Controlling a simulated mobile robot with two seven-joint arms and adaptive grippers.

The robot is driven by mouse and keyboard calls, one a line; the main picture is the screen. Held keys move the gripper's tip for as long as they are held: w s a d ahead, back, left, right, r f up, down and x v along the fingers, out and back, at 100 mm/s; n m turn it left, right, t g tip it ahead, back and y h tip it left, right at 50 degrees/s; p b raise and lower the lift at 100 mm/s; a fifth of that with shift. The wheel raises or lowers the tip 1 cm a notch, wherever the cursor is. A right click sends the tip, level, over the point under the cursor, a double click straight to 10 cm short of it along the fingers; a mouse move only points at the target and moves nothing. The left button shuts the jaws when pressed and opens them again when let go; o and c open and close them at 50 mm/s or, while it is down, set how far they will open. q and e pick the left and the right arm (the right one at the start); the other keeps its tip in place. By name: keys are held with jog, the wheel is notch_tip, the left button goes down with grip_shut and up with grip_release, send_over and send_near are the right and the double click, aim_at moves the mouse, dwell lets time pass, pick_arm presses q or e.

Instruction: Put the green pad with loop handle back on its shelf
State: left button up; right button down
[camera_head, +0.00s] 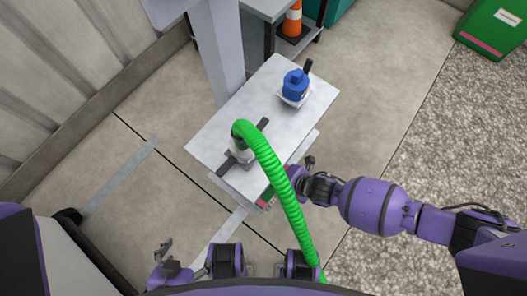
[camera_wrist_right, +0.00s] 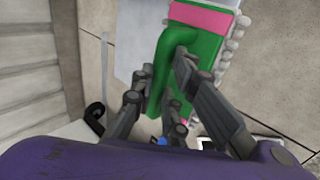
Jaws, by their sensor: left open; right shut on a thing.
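The green pad with a pink stripe (camera_wrist_right: 208,50) fills the upper middle of the right wrist view, with whitish bumps along its edge. Its green loop handle (camera_wrist_right: 160,70) lies between the fingers of my right gripper (camera_wrist_right: 165,78), which is shut on it. In the head view a small part of the pad (camera_head: 266,198) shows at the near edge of the white table, partly behind the green hose. My right gripper (camera_head: 300,182) is beside it there. My left gripper (camera_head: 164,250) is open and empty at lower left. I cannot tell which surface is the pad's shelf.
A green ribbed hose (camera_head: 283,190) arches from a grey fitting (camera_head: 241,152) on the white table (camera_head: 225,120) towards me, close to my right gripper. A blue valve-like part (camera_head: 295,84) stands at the table's far end. An orange cone (camera_head: 292,20) and green crate (camera_head: 493,28) are farther back.

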jog(key=shift+w+a, duration=0.3)
jog(key=shift+a, duration=0.15)
jog(key=w+a, duration=0.2)
jog(key=a, duration=0.1)
jog(key=shift+w+a+b, duration=0.2)
jog(key=shift+w+b, duration=0.1)
jog(key=shift+f, duration=0.75)
jog(key=c, duration=1.7)
grip_release()
jog(key=shift+w, duration=0.1)
jog(key=shift+c, duration=0.2)
